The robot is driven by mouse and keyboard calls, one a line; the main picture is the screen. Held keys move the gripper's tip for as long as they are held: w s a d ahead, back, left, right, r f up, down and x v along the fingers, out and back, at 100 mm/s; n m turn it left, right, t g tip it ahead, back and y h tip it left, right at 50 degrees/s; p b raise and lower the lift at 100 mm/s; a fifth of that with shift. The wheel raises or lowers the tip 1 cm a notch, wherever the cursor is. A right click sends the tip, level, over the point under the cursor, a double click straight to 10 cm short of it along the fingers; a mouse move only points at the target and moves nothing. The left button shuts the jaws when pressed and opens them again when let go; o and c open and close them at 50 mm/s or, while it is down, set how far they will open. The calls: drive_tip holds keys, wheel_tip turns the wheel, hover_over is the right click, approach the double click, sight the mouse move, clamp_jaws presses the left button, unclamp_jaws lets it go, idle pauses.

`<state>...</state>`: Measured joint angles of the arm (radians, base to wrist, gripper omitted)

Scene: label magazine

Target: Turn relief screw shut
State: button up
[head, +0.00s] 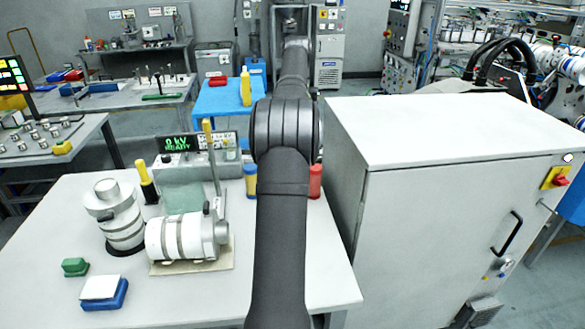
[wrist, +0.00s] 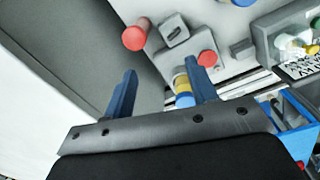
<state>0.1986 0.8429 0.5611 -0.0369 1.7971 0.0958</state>
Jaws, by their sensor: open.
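I cannot single out a relief screw in either view. In the head view a white banded cylinder (head: 185,238) lies on a board on the table, with a small dark lever on top and a grey end cap. Another white banded cylinder (head: 120,220) stands upright and tilted beside it. My gripper (wrist: 160,66) shows in the wrist view with two blue fingers apart and nothing held between them. Beyond the fingers are a grey block (wrist: 175,32) and two red round-ended pieces (wrist: 134,38). A blue-and-yellow cylinder (wrist: 182,84) appears beside the right finger. My arm hides part of the table.
A large white cabinet (head: 440,130) stands right of my arm. On the table (head: 200,300) are a green block (head: 75,266), a blue-and-white pad (head: 104,292), a lit display unit (head: 180,144) and a red cylinder (head: 315,181). The table's front is mostly bare.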

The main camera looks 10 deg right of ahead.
drive_tip(key=f+n, duration=0.2)
drive_tip(key=f, duration=0.3)
drive_tip(key=a+f+n, duration=0.1)
drive_tip(key=f+n, duration=0.1)
drive_tip(key=f, duration=0.3)
drive_tip(key=w+f+n, duration=0.1)
drive_tip(key=f+n, duration=0.1)
drive_tip(key=f, duration=0.4)
drive_tip(key=shift+a+t, duration=0.35)
drive_tip(key=shift+t, duration=0.05)
drive_tip(key=shift+c, duration=0.4)
drive_tip(key=c, duration=0.9)
drive_tip(key=shift+m, duration=1.4)
drive_tip(key=o, duration=1)
